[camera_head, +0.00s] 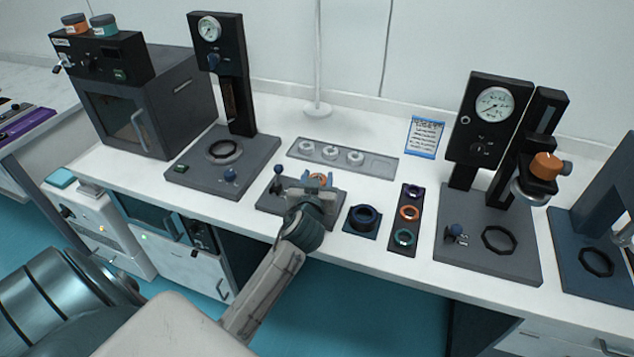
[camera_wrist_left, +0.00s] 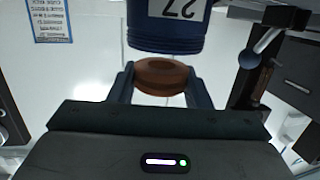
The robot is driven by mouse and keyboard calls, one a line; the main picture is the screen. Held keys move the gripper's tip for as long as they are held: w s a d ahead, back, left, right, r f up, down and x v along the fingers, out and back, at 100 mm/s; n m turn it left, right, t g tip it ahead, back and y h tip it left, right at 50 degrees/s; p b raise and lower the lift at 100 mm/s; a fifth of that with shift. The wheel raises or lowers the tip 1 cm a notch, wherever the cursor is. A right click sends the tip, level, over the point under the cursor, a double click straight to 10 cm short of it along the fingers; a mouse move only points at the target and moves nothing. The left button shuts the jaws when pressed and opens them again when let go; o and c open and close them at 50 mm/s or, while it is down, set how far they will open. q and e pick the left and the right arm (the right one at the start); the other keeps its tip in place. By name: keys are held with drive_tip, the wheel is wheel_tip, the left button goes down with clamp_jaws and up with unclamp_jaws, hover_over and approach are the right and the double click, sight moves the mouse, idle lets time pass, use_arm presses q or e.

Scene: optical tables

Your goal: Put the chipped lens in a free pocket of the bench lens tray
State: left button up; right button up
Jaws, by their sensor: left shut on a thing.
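My left gripper (camera_head: 310,190) is at the small grey fixture (camera_head: 268,203) near the bench's front edge. Its fingers are shut on an orange-brown ring-shaped piece (camera_wrist_left: 160,77), which also shows as an orange spot in the head view (camera_head: 319,178). I cannot tell whether this is the chipped lens; no chip shows. A blue cylinder marked 27 (camera_wrist_left: 165,32) is close beyond the ring in the wrist view. The long grey lens tray (camera_head: 299,153) lies behind the gripper, with several pockets. Three hold pale ringed lenses (camera_head: 330,153); the right-end pocket (camera_head: 382,163) looks empty. My right gripper is out of view.
A dark strip (camera_head: 407,226) with coloured rings and a blue ring on a pad (camera_head: 364,217) are right of the fixture. Gauge stands rise at left (camera_head: 219,65) and right (camera_head: 487,120). A pale rod (camera_head: 318,60) stands behind the tray. A blue-edged note (camera_head: 425,137) is behind.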

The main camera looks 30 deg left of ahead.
use_arm(q)
drive_tip(key=shift+s+f, duration=0.15)
drive_tip(key=shift+f, duration=0.85)
drive_tip(key=shift+f, duration=0.2)
drive_tip(key=o, duration=1)
drive_tip(key=shift+r, duration=0.1)
